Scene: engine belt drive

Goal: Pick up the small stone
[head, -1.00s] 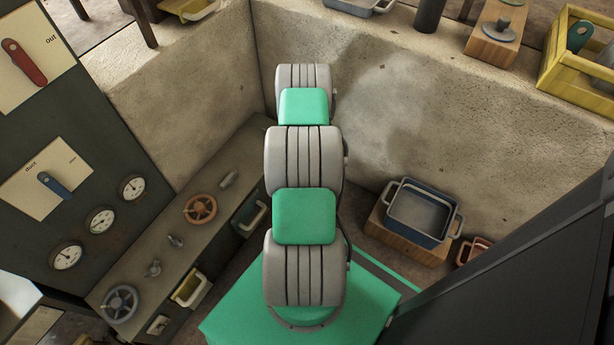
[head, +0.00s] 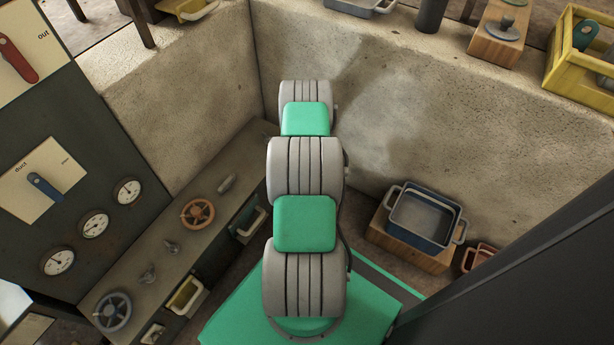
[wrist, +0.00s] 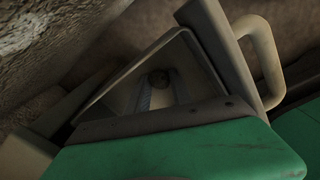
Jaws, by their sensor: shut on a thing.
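In the wrist view, my gripper (wrist: 160,94) has its two pale fingers reaching down into a dim, grey-walled container. A small, dark, roundish stone (wrist: 159,77) shows at the fingertips, and the fingers are shut on it. The view is dark, so I cannot tell whether the stone touches the container's floor. In the head view, my grey and green arm covers the gripper and the stone, so neither is seen there.
The grey container (wrist: 110,92) has a curved handle (wrist: 262,62) on its right. In the head view, a blue tray (head: 424,218) stands on a wooden block by the concrete wall (head: 430,110). A bench with valve wheels (head: 197,213) runs along the left.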

